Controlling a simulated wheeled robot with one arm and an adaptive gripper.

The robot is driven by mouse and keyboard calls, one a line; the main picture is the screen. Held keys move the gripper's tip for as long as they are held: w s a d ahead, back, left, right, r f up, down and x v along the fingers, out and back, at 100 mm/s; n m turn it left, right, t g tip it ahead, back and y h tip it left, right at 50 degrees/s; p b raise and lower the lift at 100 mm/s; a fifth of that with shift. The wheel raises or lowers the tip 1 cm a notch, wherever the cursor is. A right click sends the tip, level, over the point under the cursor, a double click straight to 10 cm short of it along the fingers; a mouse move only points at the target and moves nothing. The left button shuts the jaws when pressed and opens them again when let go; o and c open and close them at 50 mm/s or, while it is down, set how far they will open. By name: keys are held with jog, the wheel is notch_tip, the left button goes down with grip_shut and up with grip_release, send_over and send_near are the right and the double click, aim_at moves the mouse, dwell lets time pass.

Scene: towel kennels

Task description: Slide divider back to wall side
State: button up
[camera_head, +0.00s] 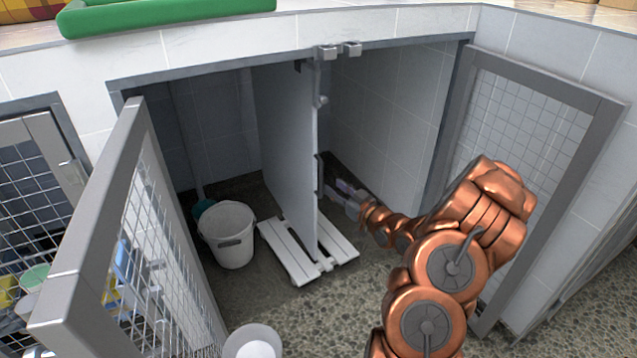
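The divider (290,150) is a tall grey panel standing upright inside the open kennel, edge towards me. It hangs from the top rail near two grey blocks and its foot stands by white slats. A dark upright handle (319,174) is on its right face near the front edge. My gripper (342,196) is inside the kennel, just right of the divider, low and close to the handle. Its two fingers look apart, with nothing seen between them. I cannot tell whether a fingertip touches the handle. The tiled right wall (385,110) is beyond my gripper.
A white bucket (228,235) stands left of the divider. White slatted boards (290,252) lie around the divider's foot. Mesh doors stand open at left (150,250) and right (520,130), the right one close to my arm. A white round container (252,342) is in front.

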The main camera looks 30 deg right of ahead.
aim_at(322, 180)
jog(key=shift+w+a+f+b, duration=0.15)
jog(key=shift+w+b, duration=0.15)
jog(key=shift+w, duration=0.85)
jog(key=shift+w+a+r+b, duration=0.15)
jog(key=shift+w+b, duration=0.2)
jog(key=shift+w, duration=0.85)
jog(key=shift+w+a+f+b, duration=0.15)
jog(key=shift+w+b, duration=0.15)
jog(key=shift+w, duration=0.85)
grip_shut()
